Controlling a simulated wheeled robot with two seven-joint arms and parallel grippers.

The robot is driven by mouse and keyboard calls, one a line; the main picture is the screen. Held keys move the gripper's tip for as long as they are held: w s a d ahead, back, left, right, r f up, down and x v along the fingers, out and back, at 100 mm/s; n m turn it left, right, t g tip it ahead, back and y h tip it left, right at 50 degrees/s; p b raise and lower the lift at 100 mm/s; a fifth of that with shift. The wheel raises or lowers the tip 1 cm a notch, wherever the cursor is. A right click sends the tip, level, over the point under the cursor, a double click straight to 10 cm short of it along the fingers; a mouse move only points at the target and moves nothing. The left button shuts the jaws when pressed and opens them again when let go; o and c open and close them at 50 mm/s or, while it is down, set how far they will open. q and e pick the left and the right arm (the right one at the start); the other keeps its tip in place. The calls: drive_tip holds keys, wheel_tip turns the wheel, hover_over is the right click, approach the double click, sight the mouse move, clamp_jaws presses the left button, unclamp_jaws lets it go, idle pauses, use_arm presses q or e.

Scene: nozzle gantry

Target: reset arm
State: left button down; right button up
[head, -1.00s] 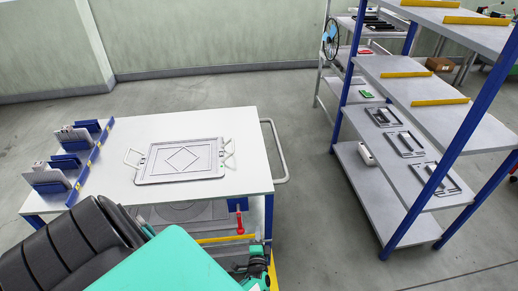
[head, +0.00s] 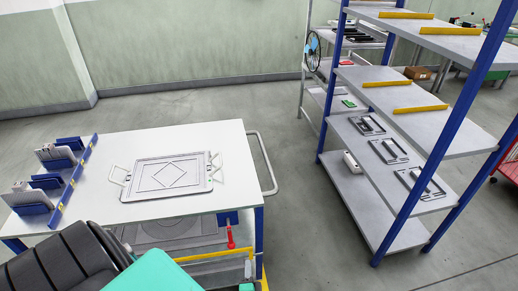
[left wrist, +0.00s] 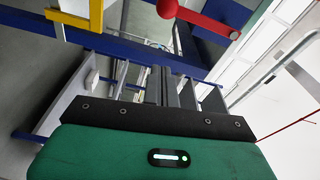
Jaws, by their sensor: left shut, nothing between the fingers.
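My left arm comes in at the lower left of the head view, with black ribbed links and a green link. Its gripper is almost wholly below the picture's bottom edge there. In the left wrist view my left gripper (left wrist: 178,75) shows its green body, a black bar and two dark fingers close together, shut and empty. A red knob (left wrist: 221,10) and a blue bar (left wrist: 120,48) show beyond the fingers in that view. My right arm and gripper are not in view.
A white-topped cart (head: 100,215) stands ahead, carrying a grey tray (head: 160,192) with wire handles and several blue holders on the left. A red-handled thing (head: 230,236) hangs under its top. A blue-posted shelf (head: 374,210) stands right, with open floor (head: 310,240) between.

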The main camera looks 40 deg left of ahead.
use_arm(q)
drive_tip(key=shift+f, duration=0.1)
drive_tip(key=s+d+f+g+h, duration=0.1)
drive_tip(key=s+d+f+h, duration=0.3)
drive_tip(key=f, duration=0.2)
drive_tip(key=s+d+f+n+g+h, duration=0.1)
drive_tip(key=s+d+f+g+h, duration=0.1)
drive_tip(key=s+d+f+h, duration=0.3)
drive_tip(key=s+d+f+g+h, duration=0.1)
drive_tip(key=s+d+f+h, duration=0.15)
drive_tip(key=f, duration=0.45)
drive_tip(key=s+a+f+n+g, duration=0.1)
drive_tip(key=s+f+g, duration=0.3)
drive_tip(key=s, duration=0.8)
drive_tip(key=s+a+f+n+g, duration=0.1)
drive_tip(key=s+f+n+g, duration=0.2)
drive_tip(key=s, duration=0.9)
drive_tip(key=shift+s+f+n+g, duration=0.15)
drive_tip(key=shift+f+n+g, duration=0.15)
drive_tip(key=shift+f+g, duration=0.5)
drive_tip(key=shift+s+r+h, duration=0.1)
drive_tip(key=shift+s+h, duration=0.05)
drive_tip(key=shift+h, duration=0.1)
